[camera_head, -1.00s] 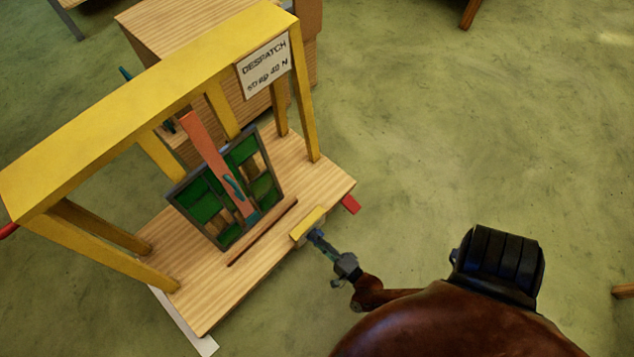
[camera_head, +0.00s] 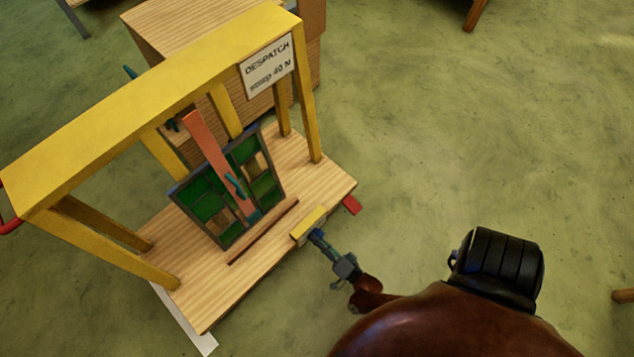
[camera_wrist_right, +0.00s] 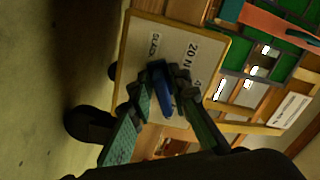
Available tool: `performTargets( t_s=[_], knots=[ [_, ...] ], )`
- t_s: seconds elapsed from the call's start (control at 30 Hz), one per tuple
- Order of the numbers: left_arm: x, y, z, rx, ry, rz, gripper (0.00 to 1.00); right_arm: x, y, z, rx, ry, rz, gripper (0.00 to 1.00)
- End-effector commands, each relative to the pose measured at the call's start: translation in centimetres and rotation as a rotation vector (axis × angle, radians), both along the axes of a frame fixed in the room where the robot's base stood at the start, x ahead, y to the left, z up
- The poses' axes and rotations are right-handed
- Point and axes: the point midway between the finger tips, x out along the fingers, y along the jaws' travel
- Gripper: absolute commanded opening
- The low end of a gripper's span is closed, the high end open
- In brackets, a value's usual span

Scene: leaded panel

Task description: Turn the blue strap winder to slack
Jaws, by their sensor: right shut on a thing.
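The blue strap winder (camera_wrist_right: 161,90) sits in front of a white, yellow-edged dial plate (camera_wrist_right: 203,52) in the right wrist view. The plate reads SLACK and 20 N, with another number partly hidden. My right gripper (camera_wrist_right: 164,88) is shut on the winder, one finger on each side. In the head view my right gripper (camera_head: 318,238) is at the front edge of the bench, by the yellow plate edge (camera_head: 308,223). The salmon strap (camera_head: 211,150) crosses the green leaded panel (camera_head: 208,205), with a teal handle on it. My left gripper is out of view.
A yellow frame (camera_head: 150,95) stands over the wooden bench (camera_head: 205,295), with a DESPATCH sign (camera_head: 267,68) at its right end. A red block (camera_head: 351,205) sticks out at the bench's right edge. A wooden cabinet (camera_head: 180,25) stands behind.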

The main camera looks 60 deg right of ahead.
Motion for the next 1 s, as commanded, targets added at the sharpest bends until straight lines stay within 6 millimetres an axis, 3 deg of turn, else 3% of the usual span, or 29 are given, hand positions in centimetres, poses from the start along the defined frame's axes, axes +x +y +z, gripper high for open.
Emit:
performTargets(
  t_s=[0.47,0.5,0.6,1.0],
  knots=[
    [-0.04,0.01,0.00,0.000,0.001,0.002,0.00,0.01,0.23,-0.17,-0.017,0.008,0.005,0.00],
    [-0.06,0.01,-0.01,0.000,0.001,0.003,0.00,0.01,0.23,-0.17,-0.017,0.008,0.005,0.18],
    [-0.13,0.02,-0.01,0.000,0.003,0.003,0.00,0.02,0.19,-0.15,-0.016,0.007,0.004,0.25],
    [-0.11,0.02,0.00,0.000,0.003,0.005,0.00,0.00,0.05,-0.06,-0.015,0.005,0.002,0.26]
  ],
)
